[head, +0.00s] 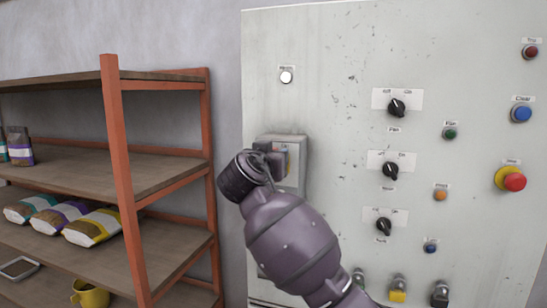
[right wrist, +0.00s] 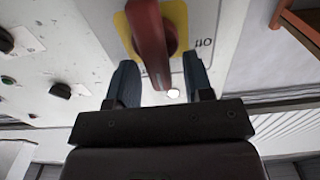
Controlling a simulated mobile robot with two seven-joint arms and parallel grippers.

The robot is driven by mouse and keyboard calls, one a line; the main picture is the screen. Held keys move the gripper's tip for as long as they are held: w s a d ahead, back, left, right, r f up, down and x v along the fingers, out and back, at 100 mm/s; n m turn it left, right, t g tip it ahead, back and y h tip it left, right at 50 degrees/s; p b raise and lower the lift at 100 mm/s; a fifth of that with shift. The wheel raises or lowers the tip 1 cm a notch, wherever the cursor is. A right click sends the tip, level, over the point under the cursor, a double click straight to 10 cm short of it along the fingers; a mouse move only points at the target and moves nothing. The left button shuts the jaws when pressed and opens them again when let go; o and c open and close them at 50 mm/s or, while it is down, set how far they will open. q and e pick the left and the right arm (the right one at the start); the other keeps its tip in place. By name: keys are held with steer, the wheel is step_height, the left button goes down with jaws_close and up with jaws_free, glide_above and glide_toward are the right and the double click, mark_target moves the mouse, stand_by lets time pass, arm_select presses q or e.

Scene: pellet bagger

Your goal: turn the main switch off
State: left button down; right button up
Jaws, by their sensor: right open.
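The main switch has a red handle (right wrist: 148,40) on a yellow plate (right wrist: 180,18), seen close in the right wrist view. An upside-down "Off" label is printed to the right of the plate there. In the head view the switch sits on a grey box (head: 288,139) on the panel, and my right gripper and wrist hide most of its face. My right gripper (right wrist: 160,64) is open, one finger on each side of the handle's end; I cannot tell whether either touches it. It also shows dark in front of the box in the head view (head: 274,160). My left gripper is not in view.
The pale control panel (head: 345,130) carries a lit white lamp (head: 286,77) above the box, several black rotary knobs and coloured buttons, and a red emergency stop (head: 513,181) at right. An orange-framed shelf (head: 122,170) with bags and a yellow mug (head: 92,296) stands at left.

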steer(key=c, duration=0.6)
steer(key=shift+a+n, duration=0.1)
steer(key=shift+n, duration=0.3)
steer(key=n, duration=0.5)
steer(key=a+f+n, duration=0.1)
steer(key=n, duration=0.5)
steer(key=a+f+n+p, duration=0.1)
steer(key=n, duration=0.5)
steer(key=shift+w, duration=0.3)
